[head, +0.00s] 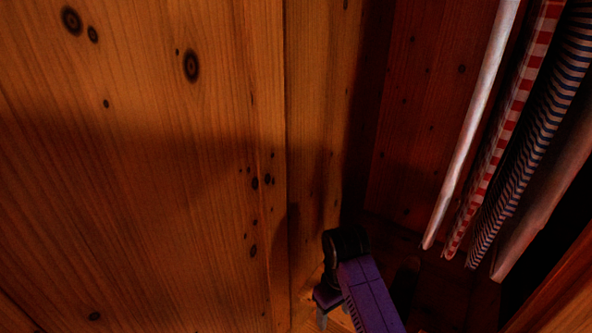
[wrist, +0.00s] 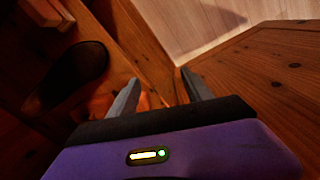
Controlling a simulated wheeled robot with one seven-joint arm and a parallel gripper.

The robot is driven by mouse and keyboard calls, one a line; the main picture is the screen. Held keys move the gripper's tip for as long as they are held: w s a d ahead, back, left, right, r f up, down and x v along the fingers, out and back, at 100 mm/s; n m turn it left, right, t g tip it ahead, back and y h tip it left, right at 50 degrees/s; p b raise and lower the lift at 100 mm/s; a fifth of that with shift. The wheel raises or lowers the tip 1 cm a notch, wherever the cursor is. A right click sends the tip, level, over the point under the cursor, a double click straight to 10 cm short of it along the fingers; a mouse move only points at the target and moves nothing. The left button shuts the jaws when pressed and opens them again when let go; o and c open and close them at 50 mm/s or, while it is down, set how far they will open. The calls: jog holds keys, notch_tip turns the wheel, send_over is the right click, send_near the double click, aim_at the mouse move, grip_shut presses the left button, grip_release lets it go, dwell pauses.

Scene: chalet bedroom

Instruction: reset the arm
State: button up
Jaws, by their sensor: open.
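My gripper (wrist: 159,76) shows in the wrist view with its two grey fingers apart and nothing between them. The fingers point towards wooden boards and a pale floor edge. In the head view my purple arm reaches in from the bottom centre. The gripper end (head: 322,316) is low beside the wooden panel, partly cut off by the picture's lower edge. I cannot tell from the head view whether it touches the panel.
A knotty wooden panel (head: 150,170) fills the left of the head view. Several garments (head: 500,140) hang at the right in a dark wooden wardrobe. In the wrist view a dark rounded object (wrist: 75,75) lies left, a pale floor (wrist: 190,22) beyond, and wood (wrist: 270,75) right.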

jog(key=w+a+r+m+t+y, duration=0.25)
jog(key=w+r+t, duration=0.25)
jog(key=w+t, duration=0.4)
jog(key=s+d+r+m+t+h, duration=0.1)
jog(key=s+d+r+t, duration=0.2)
jog(key=s, duration=1.3)
jog(key=s+d+r+m+t+h, duration=0.1)
jog(key=s+d+r, duration=0.4)
jog(key=s, duration=1.2)
jog(key=s+d+r+m+t+h, duration=0.15)
jog(key=s+d, duration=0.35)
jog(key=s, duration=1.1)
notch_tip(320, 180, up, 19)
jog(key=y+p, duration=0.1)
jog(key=p, duration=1.7)
jog(key=shift+w, duration=0.2)
